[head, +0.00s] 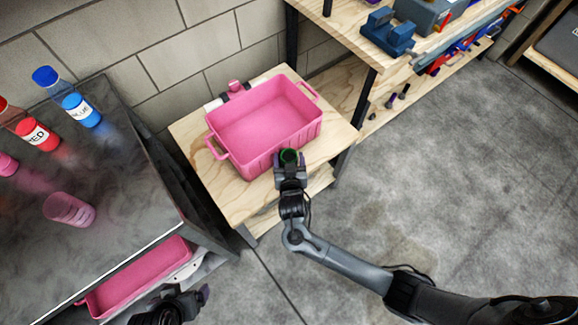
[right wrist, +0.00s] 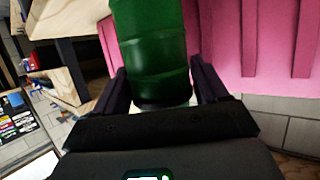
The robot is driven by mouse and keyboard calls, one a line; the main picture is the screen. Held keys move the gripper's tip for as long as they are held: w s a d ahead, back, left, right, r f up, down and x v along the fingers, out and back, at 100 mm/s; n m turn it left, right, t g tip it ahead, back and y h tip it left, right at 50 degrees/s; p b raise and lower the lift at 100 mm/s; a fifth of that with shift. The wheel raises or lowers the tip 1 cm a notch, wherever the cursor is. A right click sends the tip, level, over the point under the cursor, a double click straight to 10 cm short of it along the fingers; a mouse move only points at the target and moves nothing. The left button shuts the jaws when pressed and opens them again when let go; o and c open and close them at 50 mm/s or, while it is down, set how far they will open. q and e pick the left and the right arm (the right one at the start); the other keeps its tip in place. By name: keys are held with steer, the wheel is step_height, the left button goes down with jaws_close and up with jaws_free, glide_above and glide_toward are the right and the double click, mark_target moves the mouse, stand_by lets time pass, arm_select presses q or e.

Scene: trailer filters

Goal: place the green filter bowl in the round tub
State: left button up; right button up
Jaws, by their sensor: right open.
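The green filter bowl (head: 289,156) is at the front edge of the wooden table, just in front of a pink tub (head: 222,150). In the right wrist view the green bowl (right wrist: 150,45) stands between the fingers of my right gripper (right wrist: 160,90). My right gripper (head: 290,170) is open around it.
A dark table (head: 120,160) at left holds a red bottle (head: 35,130), a blue bottle (head: 78,105) and a pink cup (head: 70,209). Another pink tub (head: 140,278) sits below it. A workbench (head: 350,35) with a blue vise (head: 388,35) stands at the back. The floor at right is clear.

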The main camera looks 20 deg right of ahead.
steer(key=c, duration=0.8)
steer(key=shift+r, duration=0.1)
